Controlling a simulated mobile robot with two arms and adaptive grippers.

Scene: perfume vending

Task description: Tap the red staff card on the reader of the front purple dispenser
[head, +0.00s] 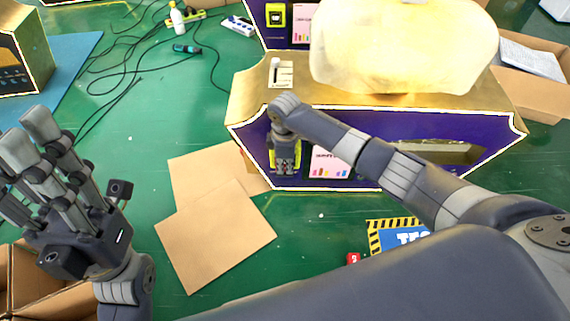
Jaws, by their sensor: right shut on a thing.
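The front purple dispenser (400,120) has a gold top and a white-edged purple front. Its yellow-green reader (271,160) is at the left of that front, mostly covered by my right gripper (285,168). The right gripper points down at the reader and is shut; the red staff card in it is hidden from this view. I cannot tell whether card and reader touch. My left gripper (20,160) is open and empty at the far left, well away from the dispenser.
Another purple dispenser with a yellow-green reader (276,15) stands behind. A large pale rounded thing (400,45) covers part of the front one's top. Flat cardboard (215,225) lies on the green floor. A small red thing (353,258) lies beside a hazard-striped blue sign (395,241).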

